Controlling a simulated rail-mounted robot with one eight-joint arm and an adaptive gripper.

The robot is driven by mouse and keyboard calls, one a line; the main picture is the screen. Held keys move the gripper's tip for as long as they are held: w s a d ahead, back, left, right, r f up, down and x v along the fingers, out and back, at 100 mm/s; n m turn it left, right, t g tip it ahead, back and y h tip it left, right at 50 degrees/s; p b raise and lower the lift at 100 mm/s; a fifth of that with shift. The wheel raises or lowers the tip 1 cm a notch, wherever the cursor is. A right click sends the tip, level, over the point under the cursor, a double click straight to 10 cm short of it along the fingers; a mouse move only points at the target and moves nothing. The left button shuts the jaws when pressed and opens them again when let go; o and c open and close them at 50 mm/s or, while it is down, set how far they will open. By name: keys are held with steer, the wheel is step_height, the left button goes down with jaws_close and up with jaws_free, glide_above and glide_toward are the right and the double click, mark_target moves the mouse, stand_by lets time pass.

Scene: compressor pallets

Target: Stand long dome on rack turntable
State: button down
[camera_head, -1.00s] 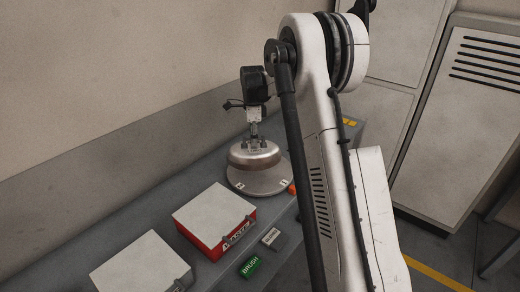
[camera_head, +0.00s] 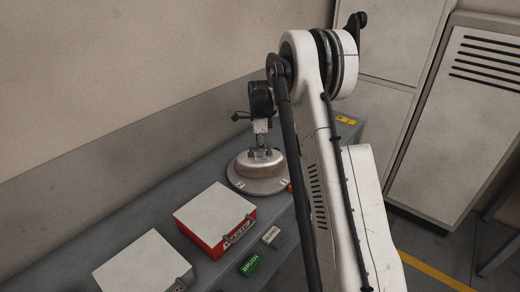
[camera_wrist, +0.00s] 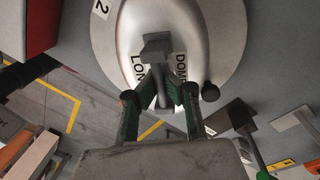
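The long dome (camera_head: 258,168) is a rounded silvery cap, upright over the flat round turntable (camera_head: 279,188) on the grey bench. In the wrist view the dome (camera_wrist: 195,28) shows the letters "LON" and "DOM" beside a grey raised handle (camera_wrist: 156,45). My gripper (camera_head: 259,147) is above the dome's top. In the wrist view its green-padded fingers (camera_wrist: 162,88) close in on the handle from both sides and appear shut on it. The dome's rim looks on or very close to the turntable; I cannot tell if it touches. The turntable (camera_wrist: 103,40) carries a "2" label.
A red box with a pale lid (camera_head: 214,215), a similar pale-lidded box (camera_head: 142,265), a green brush block (camera_head: 250,265) and a small grey block (camera_head: 271,236) lie nearer on the bench. A wall borders the bench at the back. Grey cabinets (camera_head: 455,110) stand right.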

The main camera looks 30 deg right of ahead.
steer(key=shift+f, duration=0.1)
steer(key=c, duration=1.9)
jaws_free()
steer(key=shift+r, duration=0.2)
step_height(320, 180, up, 12)
steer(key=w+b, duration=0.1)
steer(key=s+a+r+n+t, duration=0.2)
steer(key=s+a+r+n, duration=0.3)
steer(key=s+a+r, duration=0.25)
steer(key=s+a+r+n+t, duration=0.2)
steer(key=s+a+n, duration=0.4)
steer(key=s, duration=0.5)
steer(key=s+a+r+n+t, duration=0.25)
steer(key=s+a+n, duration=0.25)
steer(key=s, duration=0.5)
steer(key=s+a+f+n, duration=0.1)
steer(key=s+n, duration=0.1)
steer(key=s, duration=0.1)
steer(key=s+a+f+n+t, duration=0.1)
steer(key=s+f+n, duration=0.1)
steer(key=s, duration=0.2)
steer(key=s+a+f+n+t, duration=0.1)
steer(key=s+f+n, duration=0.1)
steer(key=s, duration=0.1)
steer(key=shift+s+a+f+n, duration=0.25)
steer(key=shift+s+a+n, duration=0.05)
steer(key=shift+s+a, duration=0.1)
